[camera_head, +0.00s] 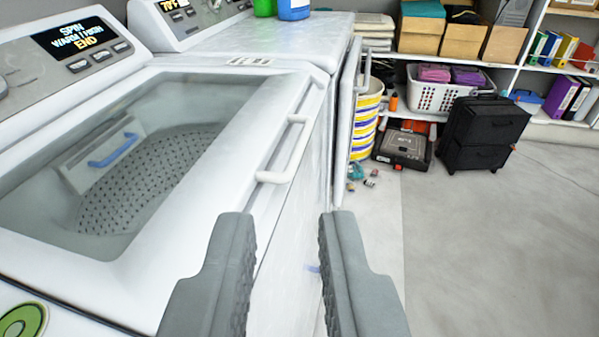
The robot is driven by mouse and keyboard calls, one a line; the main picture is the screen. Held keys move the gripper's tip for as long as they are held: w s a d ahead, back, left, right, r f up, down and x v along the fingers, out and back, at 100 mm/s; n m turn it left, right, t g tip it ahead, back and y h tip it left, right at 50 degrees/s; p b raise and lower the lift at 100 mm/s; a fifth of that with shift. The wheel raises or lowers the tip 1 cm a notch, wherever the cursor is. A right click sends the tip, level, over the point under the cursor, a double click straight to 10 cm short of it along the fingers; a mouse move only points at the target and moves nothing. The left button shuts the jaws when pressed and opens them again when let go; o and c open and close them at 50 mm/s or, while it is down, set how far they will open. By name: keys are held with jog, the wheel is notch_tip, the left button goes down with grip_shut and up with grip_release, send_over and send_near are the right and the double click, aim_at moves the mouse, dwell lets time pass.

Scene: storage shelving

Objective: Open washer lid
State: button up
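The white washer (276,266) fills the left side of the view. Its lid (238,90) is down, and a large glass window (130,155) in it shows the drum inside. A white bar handle (289,150) stands off the lid's front edge, on the right. My gripper (287,222) is in the lower middle, with its two grey fingers spread wide and nothing between them. It is nearer to the camera than the handle, which appears just above and between the fingertips. It does not seem to touch the handle.
A second white machine (260,38) stands beyond the washer, its door (348,105) swung out into the aisle. A striped basket (366,120), a tool case (403,146) and a black suitcase (483,133) stand near the shelves. The floor (500,240) at right is clear.

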jog(key=w+d+f+m+g+y, duration=0.2)
jog(key=w+f+g, duration=0.6)
jog(key=f, duration=0.4)
jog(key=g+y, duration=0.2)
jog(key=y, duration=1.5)
send_near(299, 143)
jog(key=shift+m+y, duration=0.3)
jog(key=shift+m, duration=0.1)
jog(key=x, duration=0.6)
jog(key=f+x, duration=0.1)
jog(key=x, duration=0.2)
jog(key=shift+w+a, duration=0.15)
jog(key=shift+a, duration=0.35)
grip_shut()
